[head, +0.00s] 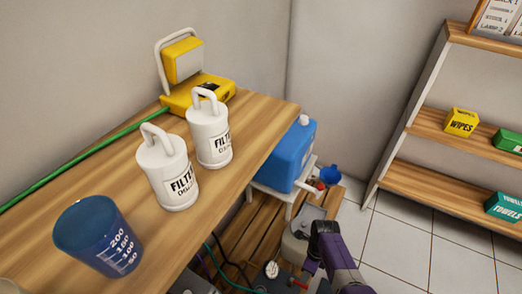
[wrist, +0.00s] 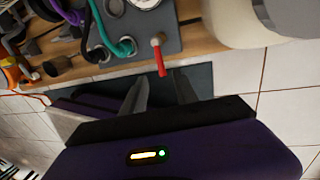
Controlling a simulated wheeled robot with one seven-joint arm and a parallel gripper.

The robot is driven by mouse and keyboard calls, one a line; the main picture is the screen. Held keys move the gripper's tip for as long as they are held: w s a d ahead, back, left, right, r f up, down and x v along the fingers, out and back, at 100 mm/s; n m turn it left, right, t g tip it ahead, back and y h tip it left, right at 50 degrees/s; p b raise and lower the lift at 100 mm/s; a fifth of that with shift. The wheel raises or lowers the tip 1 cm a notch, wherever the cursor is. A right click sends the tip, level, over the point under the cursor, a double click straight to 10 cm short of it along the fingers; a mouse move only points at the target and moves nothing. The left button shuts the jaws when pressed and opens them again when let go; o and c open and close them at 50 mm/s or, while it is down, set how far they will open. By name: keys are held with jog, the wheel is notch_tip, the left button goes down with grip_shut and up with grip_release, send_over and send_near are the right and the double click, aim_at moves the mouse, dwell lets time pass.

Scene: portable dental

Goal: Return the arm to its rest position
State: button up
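My arm (head: 341,268), purple with a black joint, shows at the bottom of the head view, right of the wooden table and low by the floor-level pallet. My gripper (wrist: 160,82) shows in the wrist view with its two grey fingers apart and nothing between them. Its tips are near a grey panel (wrist: 150,40) with a red lever (wrist: 159,57), a gauge and hose fittings. I cannot tell if they touch. In the head view the fingers are not clearly visible.
The wooden table (head: 70,190) holds two white filter canisters (head: 168,172), a blue measuring cup (head: 97,236) and a yellow lamp (head: 198,92). A blue tank (head: 287,155) stands beyond its edge. Shelves (head: 430,183) stand right; the tiled floor (head: 405,245) between is clear.

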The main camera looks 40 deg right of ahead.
jog(key=shift+s, duration=0.1)
jog(key=s+r+n+t+h, duration=0.4)
jog(key=s+n, duration=0.4)
jog(key=n, duration=0.4)
jog(key=s+a+r+n+t+y, duration=0.15)
jog(key=a+r+n+t, duration=0.4)
jog(key=r, duration=0.85)
jog(key=s+a+r+n+t, duration=0.2)
jog(key=a+r+n, duration=0.5)
jog(key=r, duration=0.6)
jog(key=s+a+r+n+t+y, duration=0.15)
jog(key=a+r+n+t, duration=0.3)
jog(key=r+n, duration=0.65)
notch_tip(320, 180, up, 21)
jog(key=m+h+p, duration=0.1)
jog(key=m+p, duration=0.2)
jog(key=p, duration=1.4)
jog(key=shift+a+p, duration=0.3)
